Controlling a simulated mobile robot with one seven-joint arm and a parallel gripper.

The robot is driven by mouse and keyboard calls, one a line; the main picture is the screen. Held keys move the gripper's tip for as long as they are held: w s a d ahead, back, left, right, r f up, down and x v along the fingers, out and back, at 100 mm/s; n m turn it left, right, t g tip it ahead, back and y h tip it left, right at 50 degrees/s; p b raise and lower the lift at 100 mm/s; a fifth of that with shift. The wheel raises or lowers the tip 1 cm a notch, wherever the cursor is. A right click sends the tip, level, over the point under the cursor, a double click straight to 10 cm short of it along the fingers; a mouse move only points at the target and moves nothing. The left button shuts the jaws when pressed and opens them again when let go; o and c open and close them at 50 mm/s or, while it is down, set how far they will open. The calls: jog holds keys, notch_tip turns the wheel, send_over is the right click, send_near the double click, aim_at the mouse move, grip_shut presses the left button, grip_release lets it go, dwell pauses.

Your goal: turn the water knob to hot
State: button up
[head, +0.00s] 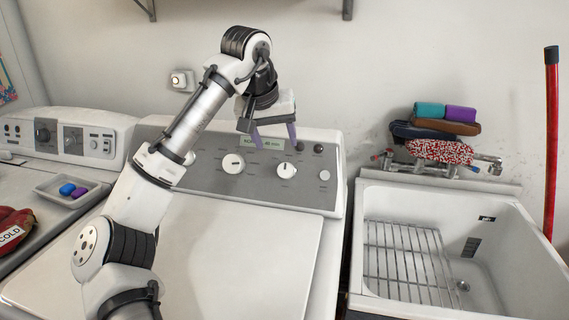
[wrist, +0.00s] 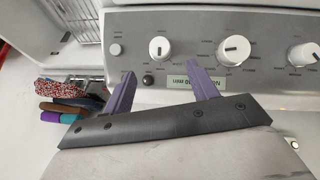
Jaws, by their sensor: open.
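The washer panel (head: 210,180) carries white round dials, the right dial (head: 287,170) and the middle dial (head: 233,163), each with a dark pointer mark. The wrist view shows the right dial (wrist: 160,47), the middle dial (wrist: 233,50) and a third dial (wrist: 303,54). Their labels are too small to read, so I cannot tell which is the water knob. My gripper (head: 275,142) is open and empty, with its purple fingers pointing down in front of the panel display, near the right dial.
A white utility tub (head: 375,200) with a wire rack (head: 400,250) stands at the right. Folded cloths (head: 440,150) lie by its faucet (head: 490,163). A second machine (head: 60,135), a soap tray (head: 65,195) and a red item marked COLD (head: 12,230) are at the left.

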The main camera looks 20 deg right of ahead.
aim_at(285, 169)
jog(key=p+x, duration=0.1)
jog(key=x, duration=0.9)
jog(key=shift+d, duration=0.1)
jog(key=c, duration=1)
